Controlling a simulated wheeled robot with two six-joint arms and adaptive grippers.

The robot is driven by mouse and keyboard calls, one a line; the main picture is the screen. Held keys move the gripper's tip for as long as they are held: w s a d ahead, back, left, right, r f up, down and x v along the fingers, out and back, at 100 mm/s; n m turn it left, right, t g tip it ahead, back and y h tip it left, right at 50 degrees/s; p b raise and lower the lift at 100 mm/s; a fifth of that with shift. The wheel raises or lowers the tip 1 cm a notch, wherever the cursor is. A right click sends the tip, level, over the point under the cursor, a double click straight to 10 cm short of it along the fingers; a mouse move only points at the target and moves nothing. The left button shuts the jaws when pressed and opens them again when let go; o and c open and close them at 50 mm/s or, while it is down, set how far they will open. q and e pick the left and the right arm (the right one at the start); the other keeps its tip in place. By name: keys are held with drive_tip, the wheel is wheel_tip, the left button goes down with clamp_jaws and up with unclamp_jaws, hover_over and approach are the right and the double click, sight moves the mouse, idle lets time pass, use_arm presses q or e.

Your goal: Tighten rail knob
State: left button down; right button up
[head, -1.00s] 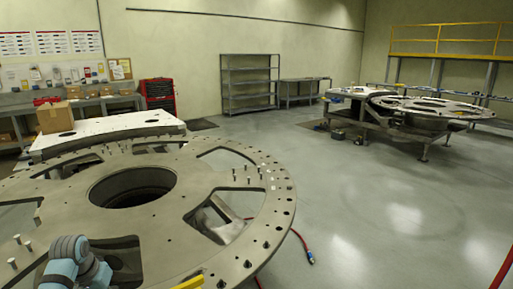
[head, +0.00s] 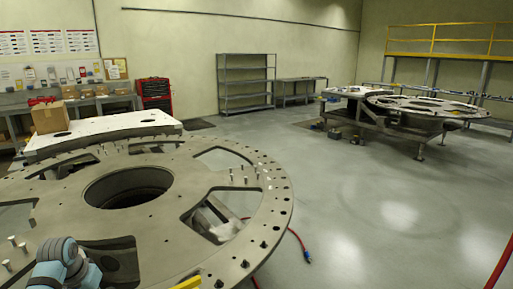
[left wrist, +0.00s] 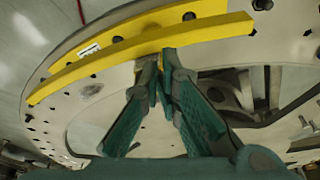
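A curved yellow rail (left wrist: 95,70) lies along the rim of the big round grey plate (left wrist: 90,125) in the left wrist view. A small end of yellow also shows at the bottom edge of the head view (head: 187,284). My left gripper (left wrist: 160,68) has its two teal fingers drawn close together, with the tips at the rail's inner edge. A little yellow shows in the narrow gap between them. I cannot make out the rail knob or tell if the fingers press on it. My right gripper is in neither view.
The plate has upright pins (head: 18,246), large cut-outs and a central hole (head: 128,187). A cardboard box (head: 50,118) stands on the white table (head: 100,133) behind it. A red hose (head: 300,243) lies on the floor, which is open to the right.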

use_arm(q)
wheel_tip(320, 180, up, 6)
drive_tip(key=s+d+f+m, duration=0.1)
drive_tip(key=s+d+f, duration=0.4)
drive_tip(key=f, duration=0.2)
drive_tip(key=s+d+f+m, duration=0.1)
drive_tip(key=s+d+f, duration=0.45)
drive_tip(key=f, duration=0.25)
drive_tip(key=s+d, duration=0.4)
drive_tip(key=s, duration=0.6)
drive_tip(key=s+d, duration=0.4)
drive_tip(key=s, duration=0.5)
drive_tip(key=s+a+f+b, duration=0.1)
drive_tip(key=s+f+b, duration=0.1)
drive_tip(key=f, duration=1)
drive_tip(key=s+a+f+b, duration=0.1)
drive_tip(key=s+f+b, duration=0.1)
drive_tip(key=f, duration=1)
drive_tip(key=s+f+g+b, duration=0.1)
drive_tip(key=s+f+b, duration=0.1)
drive_tip(key=s+f, duration=1)
wheel_tip(320, 180, down, 2)
drive_tip(key=shift+s+a+g, duration=0.15)
drive_tip(key=shift+s+g, duration=0.15)
drive_tip(key=shift+g, duration=0.1)
